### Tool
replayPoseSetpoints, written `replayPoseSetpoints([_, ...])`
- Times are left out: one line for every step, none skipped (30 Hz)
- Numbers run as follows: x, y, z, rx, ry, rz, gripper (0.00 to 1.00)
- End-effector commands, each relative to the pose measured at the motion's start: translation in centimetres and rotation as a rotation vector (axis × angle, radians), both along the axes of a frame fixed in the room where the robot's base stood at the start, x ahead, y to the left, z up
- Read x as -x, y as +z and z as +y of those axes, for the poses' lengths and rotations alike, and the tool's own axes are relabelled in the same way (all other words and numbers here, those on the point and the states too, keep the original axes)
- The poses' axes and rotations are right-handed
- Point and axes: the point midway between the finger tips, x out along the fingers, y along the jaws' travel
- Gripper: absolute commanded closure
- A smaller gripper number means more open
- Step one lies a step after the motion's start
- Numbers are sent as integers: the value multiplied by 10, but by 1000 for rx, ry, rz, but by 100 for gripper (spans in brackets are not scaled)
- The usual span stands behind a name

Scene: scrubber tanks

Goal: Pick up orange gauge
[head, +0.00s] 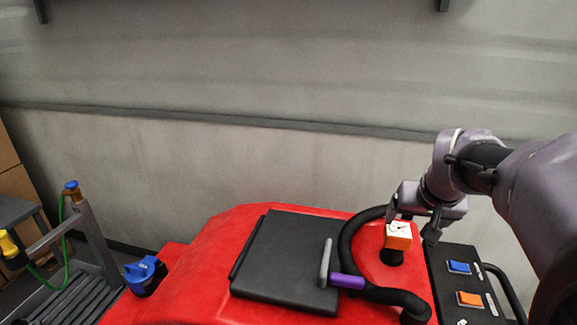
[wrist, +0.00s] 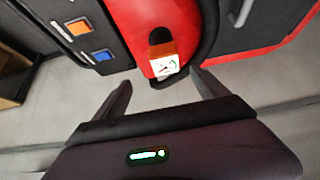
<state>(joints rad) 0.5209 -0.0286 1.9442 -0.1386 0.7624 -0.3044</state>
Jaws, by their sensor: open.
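The orange gauge (head: 398,236) is a small orange block with a white dial face. It sits on a black round mount on the red scrubber body, at the right of the head view. In the wrist view the gauge (wrist: 164,66) shows its white dial with a needle, ahead of the fingers. My gripper (head: 413,222) is close to the gauge in the head view. In the wrist view my gripper (wrist: 158,80) has its two dark fingers spread wide, with nothing held between them. Whether a finger touches the gauge I cannot tell.
A black hose (head: 347,240) curves just left of the gauge. A black panel (head: 455,258) with blue and orange switches is to its right. A grey wall (head: 250,170) stands behind.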

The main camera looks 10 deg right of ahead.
Motion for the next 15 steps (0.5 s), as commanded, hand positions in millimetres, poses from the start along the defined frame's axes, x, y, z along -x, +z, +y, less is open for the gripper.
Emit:
replayPoseSetpoints([-6,-16,-2,-2,2,4,16])
replayPoseSetpoints([-10,-25,-4,-2,2,6,16])
replayPoseSetpoints([-16,-36,-7,-2,2,6,16])
replayPoseSetpoints([-21,-44,-9,-2,1,4,16])
replayPoseSetpoints([-25,-52,-11,-4,1,5,16])
replayPoseSetpoints([-31,-62,-13,-4,1,4,16])
replayPoseSetpoints([-35,-68,-15,-2,1,4,16])
replayPoseSetpoints([-39,-75,-17,-2,2,4,16])
replayPoseSetpoints([-43,-82,-19,-3,2,3,16])
replayPoseSetpoints([-46,-86,-20,-3,2,3,16])
replayPoseSetpoints([-49,-89,-21,-3,1,2,16])
replayPoseSetpoints([-51,-92,-22,-2,1,1,16])
replayPoseSetpoints([-52,-94,-23,-3,0,1,16])
replayPoseSetpoints([-54,-97,-23,-2,1,1,16])
replayPoseSetpoints([-57,-102,-24,-2,1,0,16])
